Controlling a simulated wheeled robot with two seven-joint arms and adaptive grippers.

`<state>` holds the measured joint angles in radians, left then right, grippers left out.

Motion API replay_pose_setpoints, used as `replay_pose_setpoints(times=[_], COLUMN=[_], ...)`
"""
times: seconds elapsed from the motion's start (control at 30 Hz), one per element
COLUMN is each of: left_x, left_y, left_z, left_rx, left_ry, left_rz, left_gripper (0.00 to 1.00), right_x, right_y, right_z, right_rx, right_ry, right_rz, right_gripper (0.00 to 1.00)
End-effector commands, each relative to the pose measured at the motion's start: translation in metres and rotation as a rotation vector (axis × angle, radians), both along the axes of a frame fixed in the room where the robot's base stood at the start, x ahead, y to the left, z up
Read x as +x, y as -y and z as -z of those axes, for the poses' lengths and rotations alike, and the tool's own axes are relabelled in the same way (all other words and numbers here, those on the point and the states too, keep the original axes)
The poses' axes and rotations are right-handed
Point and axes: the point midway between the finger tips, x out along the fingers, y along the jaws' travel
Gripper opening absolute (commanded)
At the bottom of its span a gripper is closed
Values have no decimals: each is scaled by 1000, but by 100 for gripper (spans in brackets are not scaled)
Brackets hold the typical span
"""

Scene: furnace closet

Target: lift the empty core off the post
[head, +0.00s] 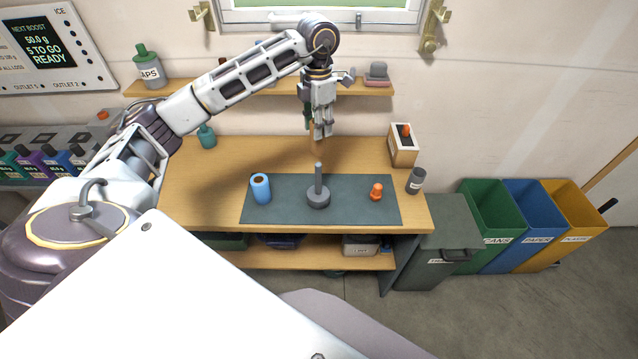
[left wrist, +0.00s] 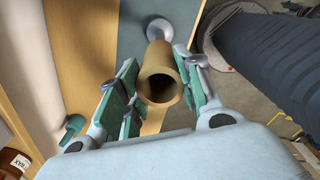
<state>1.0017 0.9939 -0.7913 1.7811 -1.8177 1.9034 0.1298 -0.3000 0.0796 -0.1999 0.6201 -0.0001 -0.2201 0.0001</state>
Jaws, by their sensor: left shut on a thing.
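The empty core is a brown hollow tube held between the fingers of my left gripper (head: 322,127). In the head view the core (head: 314,139) is partly hidden by the fingers. In the left wrist view I look down into the open end of the core (left wrist: 160,84), with a green-padded finger on each side. The grey post (head: 318,182) stands upright on its round base on the dark mat (head: 352,205). Its full length shows bare below the core, and they look apart. The base (left wrist: 159,29) also shows beyond the core in the left wrist view. My right gripper is not in view.
A blue roll (head: 260,189) stands left of the post and an orange piece (head: 376,192) right of it. A grey jar (head: 416,180) and a wooden box (head: 403,150) are at the bench's right. A shelf (head: 280,89) runs behind my left gripper.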

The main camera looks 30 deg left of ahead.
Motion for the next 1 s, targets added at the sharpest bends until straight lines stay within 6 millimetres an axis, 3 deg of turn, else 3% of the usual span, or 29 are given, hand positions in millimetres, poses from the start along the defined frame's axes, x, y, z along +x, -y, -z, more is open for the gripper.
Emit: replay_pose_setpoints(times=[1.0], left_x=[0], left_y=[0], left_z=[-8], left_rx=[0], left_ry=[0], left_rz=[21], left_gripper=[3], right_x=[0], right_y=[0], right_z=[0], right_rx=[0], right_ry=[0], right_rz=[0], right_gripper=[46])
